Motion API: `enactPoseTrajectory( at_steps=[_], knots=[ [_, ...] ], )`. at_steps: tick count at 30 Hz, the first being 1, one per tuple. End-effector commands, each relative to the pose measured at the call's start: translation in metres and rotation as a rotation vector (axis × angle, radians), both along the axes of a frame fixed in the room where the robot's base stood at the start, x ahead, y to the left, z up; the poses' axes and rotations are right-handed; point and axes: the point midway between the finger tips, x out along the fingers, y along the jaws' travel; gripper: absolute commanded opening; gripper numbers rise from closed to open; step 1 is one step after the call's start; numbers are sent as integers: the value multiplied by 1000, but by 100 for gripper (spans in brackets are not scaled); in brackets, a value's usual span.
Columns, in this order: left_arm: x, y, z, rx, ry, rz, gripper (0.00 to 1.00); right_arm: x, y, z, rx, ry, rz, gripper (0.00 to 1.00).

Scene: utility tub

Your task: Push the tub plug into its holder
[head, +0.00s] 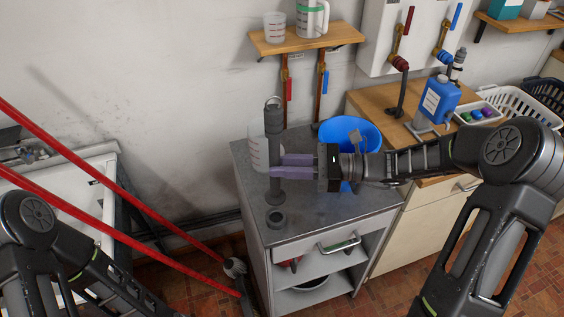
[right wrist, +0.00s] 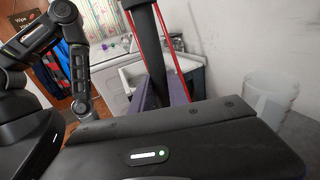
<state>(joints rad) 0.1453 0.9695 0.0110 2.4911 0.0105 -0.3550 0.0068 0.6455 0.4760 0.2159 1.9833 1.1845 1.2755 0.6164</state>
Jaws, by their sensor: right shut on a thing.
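The tub plug (head: 274,128) is a long dark grey tube with a ring at its top and a wider foot. My right gripper (head: 290,166) comes from the right, with its purple fingers shut on the tube about midway. The plug stands close to upright over the grey cabinet top. In the right wrist view the dark tube (right wrist: 148,45) rises between the fingers. A small dark ring (head: 276,217), seemingly the holder, sits on the cabinet top just in front of the plug's foot. I cannot tell whether the foot touches the surface. My left gripper is out of view.
A translucent jug (head: 257,150) stands close behind the plug, and a blue bucket (head: 352,130) is behind my right gripper. The cabinet top (head: 330,222) is clear at the front right. Red bars (head: 120,192) slant past the white tub (head: 70,185) at left.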

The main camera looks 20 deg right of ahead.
Motion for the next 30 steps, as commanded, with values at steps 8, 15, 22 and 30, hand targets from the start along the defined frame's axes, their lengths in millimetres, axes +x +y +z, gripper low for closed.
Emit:
enactPoseTrajectory(
  at_steps=[8,15,22,30],
  knots=[
    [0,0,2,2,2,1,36,0,-1,0,-1,1,2,0],
    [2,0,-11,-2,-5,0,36,0,-1,-23,0,2,2,0],
    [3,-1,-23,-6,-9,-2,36,0,-1,-44,-1,0,2,0],
    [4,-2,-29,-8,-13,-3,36,0,-1,-55,-1,1,2,0]
  ],
)
